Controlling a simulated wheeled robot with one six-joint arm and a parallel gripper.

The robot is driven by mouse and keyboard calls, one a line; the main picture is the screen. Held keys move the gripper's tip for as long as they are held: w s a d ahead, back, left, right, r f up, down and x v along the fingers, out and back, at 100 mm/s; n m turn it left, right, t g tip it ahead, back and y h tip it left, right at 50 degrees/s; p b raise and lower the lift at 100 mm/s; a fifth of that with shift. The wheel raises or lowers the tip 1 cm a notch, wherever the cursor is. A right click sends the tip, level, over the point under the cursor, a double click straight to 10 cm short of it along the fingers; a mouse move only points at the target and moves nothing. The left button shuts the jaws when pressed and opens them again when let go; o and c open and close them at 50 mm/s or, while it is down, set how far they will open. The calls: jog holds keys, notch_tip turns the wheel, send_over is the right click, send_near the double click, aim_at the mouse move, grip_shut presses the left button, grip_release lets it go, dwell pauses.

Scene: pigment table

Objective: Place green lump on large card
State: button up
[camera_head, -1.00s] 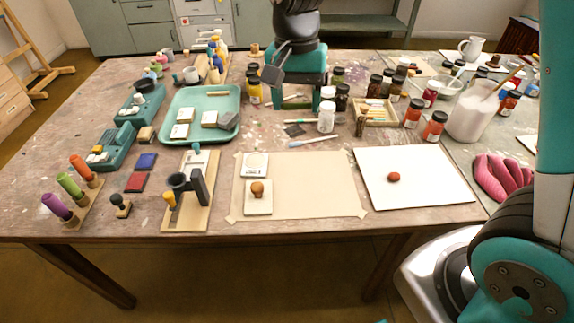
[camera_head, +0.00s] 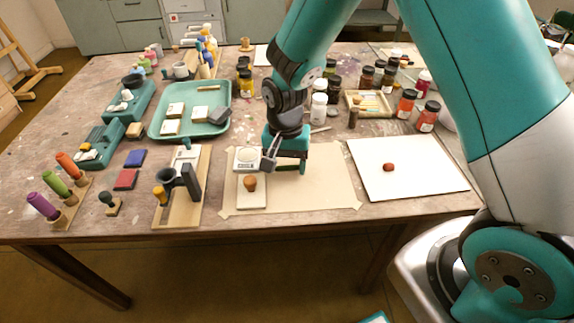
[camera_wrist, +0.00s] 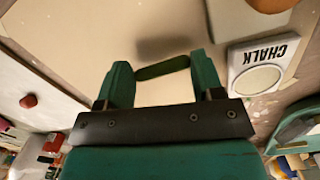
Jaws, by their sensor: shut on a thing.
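My gripper (camera_head: 287,167) is over the beige taped sheet (camera_head: 320,190), near its upper left part. In the wrist view its two teal fingers (camera_wrist: 162,76) are shut on the green lump (camera_wrist: 162,68), a dark green, elongated piece held across the fingertips. A shadow on the sheet beside it suggests it is held above the surface. The large white card (camera_head: 435,180) lies to the right of the sheet and bears a red lump (camera_head: 388,167). The red lump also shows at the left of the wrist view (camera_wrist: 29,101).
A card marked CHALK (camera_wrist: 262,62) and a card with a brown-knobbed piece (camera_head: 250,184) lie left of the gripper. A wooden stand (camera_head: 180,190) is farther left. A teal tray (camera_head: 222,92) and several jars (camera_head: 405,103) stand behind. Most of the white card is clear.

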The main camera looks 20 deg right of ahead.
jog(key=shift+f, duration=0.35)
jog(key=shift+s+f+b, duration=0.15)
jog(key=shift+f+b, duration=0.15)
jog(key=shift+f, duration=0.4)
jog(key=o, duration=0.3)
notch_tip(320, 180, up, 13)
jog(key=w+p, duration=0.1)
jog(key=s+a+r+n+y, duration=0.1)
jog(key=s+r+n, duration=0.3)
jog(key=s, duration=0.3)
jog(key=s+a+r+n+y, duration=0.1)
jog(key=s+r+n, duration=0.3)
jog(key=s, duration=0.3)
jog(key=s+a+r+n+y, duration=0.2)
jog(key=s+r+n, duration=0.2)
jog(key=s, duration=0.3)
jog(key=shift+n+t, duration=0.4)
jog(key=shift+n, duration=0.3)
